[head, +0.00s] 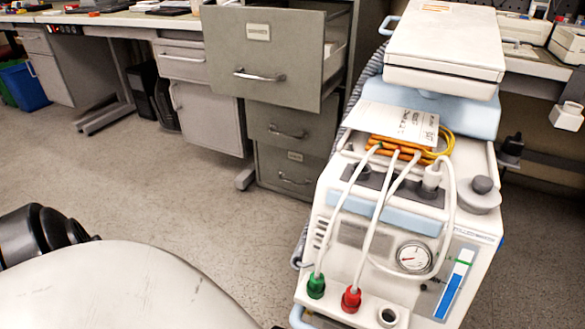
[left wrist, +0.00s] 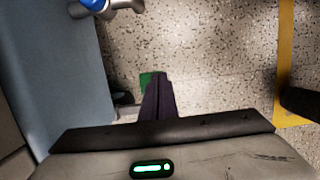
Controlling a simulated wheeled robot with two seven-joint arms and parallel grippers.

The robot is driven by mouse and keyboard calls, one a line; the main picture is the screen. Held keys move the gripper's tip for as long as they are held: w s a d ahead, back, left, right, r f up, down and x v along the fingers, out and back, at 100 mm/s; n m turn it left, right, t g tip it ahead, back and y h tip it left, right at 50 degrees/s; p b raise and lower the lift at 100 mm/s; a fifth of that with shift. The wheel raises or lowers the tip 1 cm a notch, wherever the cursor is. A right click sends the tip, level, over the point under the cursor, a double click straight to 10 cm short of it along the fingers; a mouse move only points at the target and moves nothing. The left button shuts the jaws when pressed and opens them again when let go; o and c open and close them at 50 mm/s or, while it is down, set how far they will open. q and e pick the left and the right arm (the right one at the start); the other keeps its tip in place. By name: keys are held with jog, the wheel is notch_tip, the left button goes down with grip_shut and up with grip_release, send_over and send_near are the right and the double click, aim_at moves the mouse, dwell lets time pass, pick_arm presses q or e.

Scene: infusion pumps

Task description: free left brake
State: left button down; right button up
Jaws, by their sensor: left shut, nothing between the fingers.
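My left gripper (left wrist: 157,80) is shut and empty in the left wrist view, its dark fingers together and pointing down at the floor. A small green piece (left wrist: 146,79) shows right beside the fingertips, partly covered by them. It may be the brake pedal, but I cannot tell, nor whether the fingers touch it. A dark, wheel-like part (left wrist: 124,99) lies just left of the fingers, mostly hidden. The white medical cart (head: 400,210) stands at the right in the head view; its wheels are out of frame. My right gripper is in neither view.
A blue-grey panel (left wrist: 50,65) fills the left of the left wrist view; a blue-capped grey part (left wrist: 120,5) is at its top. A yellow floor stripe (left wrist: 286,60) runs at the right. A filing cabinet (head: 265,60) with an open drawer stands behind the cart. Floor is clear mid-left.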

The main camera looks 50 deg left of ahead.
pick_arm(q)
jog(key=shift+s+f, duration=0.1)
